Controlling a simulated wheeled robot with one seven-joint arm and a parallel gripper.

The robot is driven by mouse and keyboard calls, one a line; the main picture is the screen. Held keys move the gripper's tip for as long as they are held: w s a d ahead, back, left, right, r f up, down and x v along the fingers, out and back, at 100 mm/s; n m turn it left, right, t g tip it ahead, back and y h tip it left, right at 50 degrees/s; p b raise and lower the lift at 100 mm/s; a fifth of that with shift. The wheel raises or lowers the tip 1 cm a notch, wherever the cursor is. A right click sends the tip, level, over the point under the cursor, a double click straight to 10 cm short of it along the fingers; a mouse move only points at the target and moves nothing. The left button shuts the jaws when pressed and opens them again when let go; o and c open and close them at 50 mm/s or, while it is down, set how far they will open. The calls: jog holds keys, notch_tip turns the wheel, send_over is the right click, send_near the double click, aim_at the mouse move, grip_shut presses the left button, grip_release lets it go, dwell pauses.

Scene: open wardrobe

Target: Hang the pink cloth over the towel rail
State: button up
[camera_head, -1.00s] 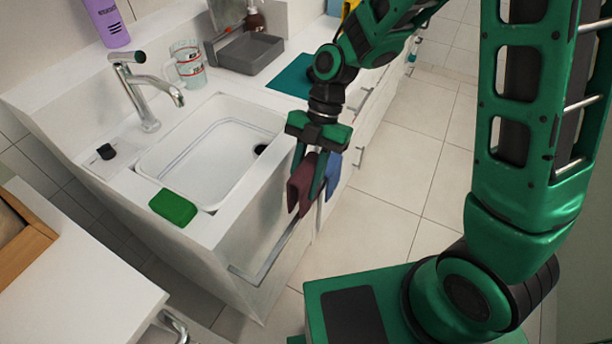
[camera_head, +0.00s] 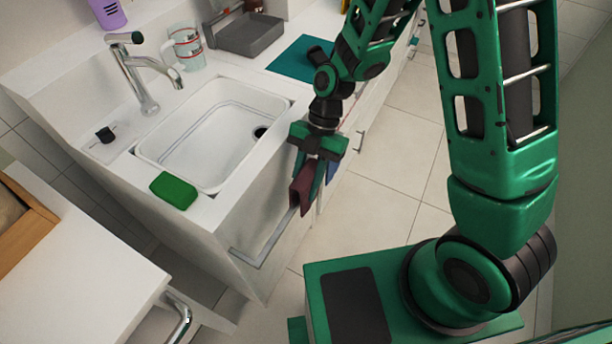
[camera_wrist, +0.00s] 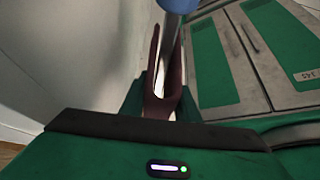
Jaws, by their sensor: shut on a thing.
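The pink cloth (camera_head: 301,190), dark pink and folded, hangs from my gripper (camera_head: 313,183) in front of the sink cabinet. My gripper points down and is shut on it. The towel rail (camera_head: 262,248) is a grey metal bar along the cabinet front; its far part is hidden behind the cloth and gripper. In the wrist view the cloth (camera_wrist: 177,103) shows as a fold with two sides, and a grey bar (camera_wrist: 168,45) runs between or just behind them. I cannot tell whether the cloth touches the rail.
A blue thing (camera_head: 333,170) is just beyond my gripper, close to the rail. The white sink (camera_head: 205,145) has a green sponge (camera_head: 173,190) on its near edge. A white cabinet with a metal handle (camera_head: 180,318) stands at lower left. Tiled floor (camera_head: 400,170) is clear at right.

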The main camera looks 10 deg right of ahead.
aim_at(312, 162)
notch_tip(312, 162, down, 2)
jog(key=shift+f, duration=0.15)
jog(key=shift+r, duration=0.75)
jog(key=o, duration=1.3)
jog(key=shift+c, duration=0.2)
jog(key=shift+w+r, duration=0.1)
jog(key=v, duration=1)
jog(key=shift+w+d+r, duration=0.1)
jog(key=shift+d+r, duration=0.05)
jog(key=shift+r, duration=0.1)
